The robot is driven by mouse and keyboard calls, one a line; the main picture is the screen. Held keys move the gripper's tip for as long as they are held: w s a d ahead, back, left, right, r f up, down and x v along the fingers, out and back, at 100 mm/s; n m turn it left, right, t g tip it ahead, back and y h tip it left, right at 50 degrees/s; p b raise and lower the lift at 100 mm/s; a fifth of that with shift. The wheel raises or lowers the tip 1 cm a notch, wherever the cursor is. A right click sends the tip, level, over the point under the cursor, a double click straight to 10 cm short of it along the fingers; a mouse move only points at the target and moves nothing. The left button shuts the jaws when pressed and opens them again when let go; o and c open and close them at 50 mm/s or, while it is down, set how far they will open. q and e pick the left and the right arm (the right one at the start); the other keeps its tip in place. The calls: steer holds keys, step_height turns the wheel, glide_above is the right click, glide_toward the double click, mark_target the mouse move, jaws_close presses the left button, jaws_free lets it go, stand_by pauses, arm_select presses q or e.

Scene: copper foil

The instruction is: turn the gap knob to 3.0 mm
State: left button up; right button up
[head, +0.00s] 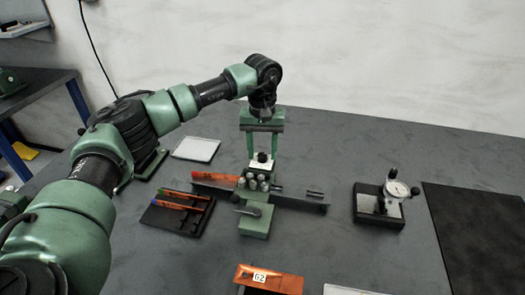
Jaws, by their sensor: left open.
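My left gripper (262,148) points down over the small green rolling device (255,225) in the middle of the table. Its two green fingers are spread apart. A small dark knob (262,157) on a pale plate shows low between the fingertips, at the top of the device. I cannot tell whether the fingers touch it. The knob's marks and setting are too small to read. Several metal cylinders sit on the device below the knob. An orange copper strip (216,180) lies at the device's left side. My right gripper is not in view.
A black tray with coloured tools (178,212) is left of the device. A dial gauge on a black base (380,205) stands at right, beside a dark mat (475,235). An orange bin marked G2 (270,279) is in front. A pale flat plate (196,149) lies behind left.

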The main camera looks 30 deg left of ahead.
mark_target(262, 155)
arm_select(q)
step_height(262, 155, up, 8)
steer(key=shift+f+b, duration=0.2)
steer(key=shift+b, duration=0.15)
steer(key=shift+f, duration=0.1)
stand_by(0.3)
